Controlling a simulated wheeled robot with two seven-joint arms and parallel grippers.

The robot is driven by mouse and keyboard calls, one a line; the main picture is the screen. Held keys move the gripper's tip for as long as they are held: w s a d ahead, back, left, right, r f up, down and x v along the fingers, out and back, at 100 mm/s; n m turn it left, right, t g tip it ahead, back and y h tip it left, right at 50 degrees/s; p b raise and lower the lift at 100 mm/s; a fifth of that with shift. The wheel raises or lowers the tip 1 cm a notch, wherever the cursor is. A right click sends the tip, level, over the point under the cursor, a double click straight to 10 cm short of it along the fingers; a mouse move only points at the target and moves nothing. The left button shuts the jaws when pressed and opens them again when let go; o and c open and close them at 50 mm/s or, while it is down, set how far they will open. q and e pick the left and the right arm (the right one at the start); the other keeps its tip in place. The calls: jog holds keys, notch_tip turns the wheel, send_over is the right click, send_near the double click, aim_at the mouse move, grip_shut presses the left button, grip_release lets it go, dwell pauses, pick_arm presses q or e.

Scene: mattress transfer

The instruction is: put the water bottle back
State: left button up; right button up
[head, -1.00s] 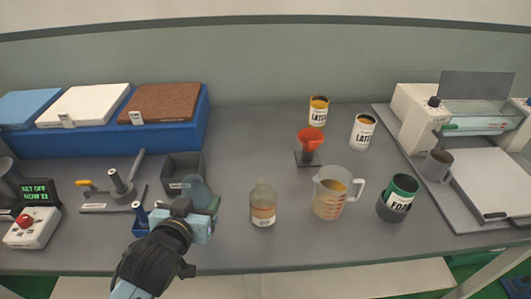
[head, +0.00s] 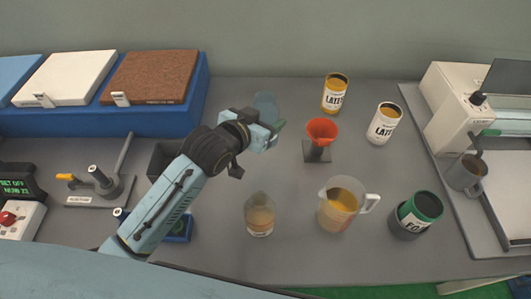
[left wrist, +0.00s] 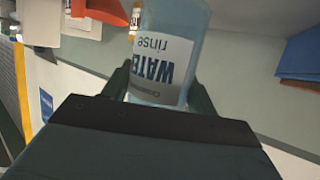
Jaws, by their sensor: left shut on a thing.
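My left gripper (head: 268,132) is shut on the water bottle (head: 265,107), a pale blue see-through bottle. In the head view they are over the back middle of the bench, left of the red funnel. In the left wrist view the bottle (left wrist: 165,65) stands between the two fingers, with its "WATER rinse" label upside down in the picture. The gripper hides part of the bottle, and its height above the bench is hard to tell. My right gripper is in neither view.
A red funnel on a stand (head: 319,133), two latex cans (head: 335,92) (head: 384,124), a glass bottle (head: 259,214), a measuring jug (head: 340,206) and a green-topped can (head: 417,213) stand to the right and front. A dark bin (head: 163,160) is partly behind my arm.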

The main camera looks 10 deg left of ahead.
pick_arm(q)
notch_tip(320, 180, down, 5)
jog(key=shift+f+b, duration=0.1)
jog(key=shift+b, duration=0.35)
jog(key=shift+w+f, duration=0.1)
jog(key=shift+f, duration=0.55)
notch_tip(320, 180, down, 3)
jog(key=shift+f+b, duration=0.15)
jog(key=shift+b, duration=0.2)
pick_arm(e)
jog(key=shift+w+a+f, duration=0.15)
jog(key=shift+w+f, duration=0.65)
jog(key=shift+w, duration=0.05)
pick_arm(q)
jog(key=o, duration=1.2)
jog(key=shift+f, duration=0.1)
jog(key=shift+o, duration=0.2)
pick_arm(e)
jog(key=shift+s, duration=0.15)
